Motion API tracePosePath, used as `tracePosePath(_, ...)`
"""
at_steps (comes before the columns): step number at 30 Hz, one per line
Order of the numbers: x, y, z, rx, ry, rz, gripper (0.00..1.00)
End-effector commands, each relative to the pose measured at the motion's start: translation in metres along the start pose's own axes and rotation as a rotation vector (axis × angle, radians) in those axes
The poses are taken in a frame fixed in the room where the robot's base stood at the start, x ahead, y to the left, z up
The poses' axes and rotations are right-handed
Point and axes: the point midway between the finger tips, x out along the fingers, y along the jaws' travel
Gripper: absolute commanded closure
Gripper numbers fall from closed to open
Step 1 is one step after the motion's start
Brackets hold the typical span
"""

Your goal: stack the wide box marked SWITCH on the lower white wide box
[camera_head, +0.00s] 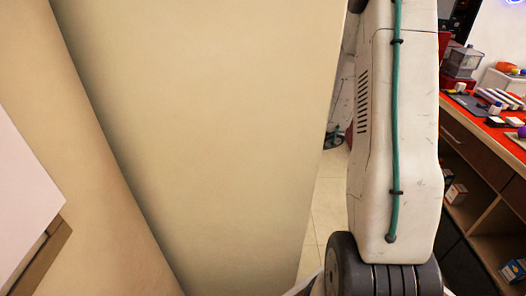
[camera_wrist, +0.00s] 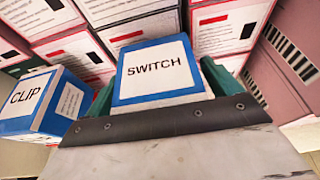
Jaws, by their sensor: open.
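The box marked SWITCH (camera_wrist: 155,68), blue with a white label, shows in the middle of the wrist view. My gripper (camera_wrist: 160,92) is open, its green fingers on the left and right sides of this box. I cannot tell whether the fingers touch it. The lower white wide box cannot be picked out for certain in either view. My gripper is not seen in the head view.
A blue and white box marked CLIP (camera_wrist: 42,100) stands close on the left. Several white boxes with red edges (camera_wrist: 222,25) stand behind. In the head view, a beige panel (camera_head: 200,130) fills the left, and an orange-topped counter (camera_head: 480,125) holds small items at right.

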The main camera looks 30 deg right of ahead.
Motion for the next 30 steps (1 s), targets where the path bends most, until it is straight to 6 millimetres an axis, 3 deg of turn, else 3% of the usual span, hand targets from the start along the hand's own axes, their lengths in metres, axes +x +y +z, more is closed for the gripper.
tracePosePath(5, -0.022, -0.001, 0.001, 0.0, 0.0, -0.005, 0.1)
tracePosePath(12, -0.074, -0.001, 0.001, 0.0, 0.0, -0.005, 0.1)
tracePosePath(18, -0.107, -0.001, 0.001, -0.001, 0.001, -0.003, 0.1)
tracePosePath(24, -0.12, 0.0, 0.001, -0.001, 0.0, 0.0, 0.1)
tracePosePath(30, -0.121, 0.0, 0.001, 0.0, 0.0, 0.0, 0.1)
